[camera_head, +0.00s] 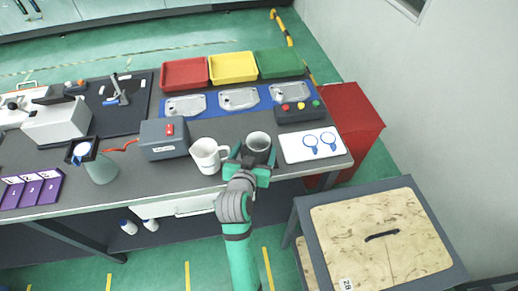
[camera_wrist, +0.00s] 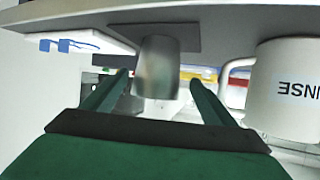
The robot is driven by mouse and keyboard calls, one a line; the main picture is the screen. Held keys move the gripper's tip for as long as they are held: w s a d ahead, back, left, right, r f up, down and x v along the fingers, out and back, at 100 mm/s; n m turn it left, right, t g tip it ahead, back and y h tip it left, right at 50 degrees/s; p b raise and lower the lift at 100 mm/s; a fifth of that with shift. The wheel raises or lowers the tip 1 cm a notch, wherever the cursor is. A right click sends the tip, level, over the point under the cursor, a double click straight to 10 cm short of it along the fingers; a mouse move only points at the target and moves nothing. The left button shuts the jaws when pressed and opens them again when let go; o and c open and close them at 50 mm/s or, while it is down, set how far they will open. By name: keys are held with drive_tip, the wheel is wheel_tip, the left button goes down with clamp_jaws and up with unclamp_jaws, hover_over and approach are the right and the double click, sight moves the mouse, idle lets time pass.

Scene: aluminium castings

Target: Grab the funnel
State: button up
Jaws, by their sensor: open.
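A grey, tapered, open-topped vessel (camera_head: 258,141) stands upright on a dark square mat near the table's front edge. It may be the funnel, but I see no spout. In the wrist view, which is upside down, the vessel (camera_wrist: 157,68) appears between my fingertips, with gaps on both sides. My gripper (camera_head: 252,161) is open and empty at the near side of the vessel. A grey-green conical body (camera_head: 102,170) stands at the left below a dark square holder. I cannot tell whether that one is a funnel.
A white mug (camera_head: 207,156) stands close left of the vessel; it also shows in the wrist view (camera_wrist: 290,85). A white board with blue rings (camera_head: 313,145) lies to the right. A button box (camera_head: 299,112) is behind, and a grey box (camera_head: 163,139) is farther left.

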sight(260, 140)
drive_tip(key=shift+x, duration=1.4)
drive_tip(key=shift+d+r+x, duration=0.1)
drive_tip(key=shift+r+x, duration=0.05)
drive_tip(key=shift+x, duration=0.85)
drive_tip(key=shift+d+r+x, duration=0.1)
drive_tip(key=shift+x, duration=0.9)
drive_tip(key=shift+d, duration=0.15)
drive_tip(key=c, duration=1.1)
drive_tip(key=shift+c, duration=0.2)
